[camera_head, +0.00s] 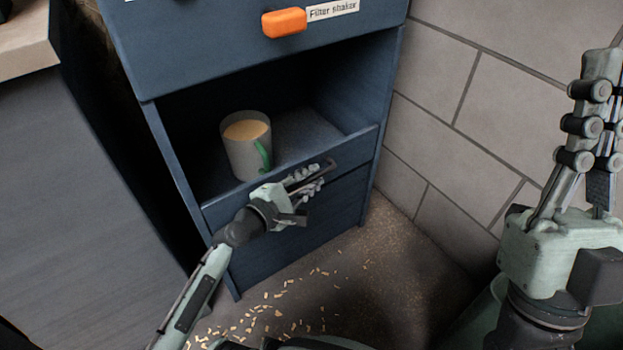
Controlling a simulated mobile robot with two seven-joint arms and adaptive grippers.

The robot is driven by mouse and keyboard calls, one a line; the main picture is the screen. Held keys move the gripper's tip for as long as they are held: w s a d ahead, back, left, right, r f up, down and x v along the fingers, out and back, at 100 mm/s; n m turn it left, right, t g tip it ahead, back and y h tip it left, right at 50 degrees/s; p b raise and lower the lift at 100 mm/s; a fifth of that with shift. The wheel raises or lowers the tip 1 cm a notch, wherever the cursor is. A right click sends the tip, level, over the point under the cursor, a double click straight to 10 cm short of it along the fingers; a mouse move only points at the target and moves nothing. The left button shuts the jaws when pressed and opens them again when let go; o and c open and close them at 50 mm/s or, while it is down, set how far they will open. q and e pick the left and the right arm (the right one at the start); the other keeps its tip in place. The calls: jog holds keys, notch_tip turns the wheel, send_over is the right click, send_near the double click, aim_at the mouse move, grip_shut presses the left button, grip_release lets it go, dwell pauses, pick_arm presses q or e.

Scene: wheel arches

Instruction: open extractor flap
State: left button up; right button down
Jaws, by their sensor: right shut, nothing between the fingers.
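A dark blue cabinet (386,75) stands in the middle, with an open compartment. A low front panel (352,154), which may be the flap, closes the bottom of this opening. A dark bar handle (326,165) shows near its upper edge. My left gripper (314,178) is in front of this panel, at the handle; its fingers overlap the bar in the picture, and I cannot tell whether they touch it or how far apart they are. My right gripper (604,70) points up at the right edge, shut and empty, well away from the cabinet.
A grey cup (240,152) with a green handle and tan contents stands inside the compartment. An orange knob (284,22) and a "Filter shaker" label (333,10) are above. Yellowish chips (275,309) litter the floor. A block wall (440,130) stands right of the cabinet.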

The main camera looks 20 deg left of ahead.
pick_arm(q)
jog(key=shift+w, duration=0.1)
grip_shut()
dwell(0.4)
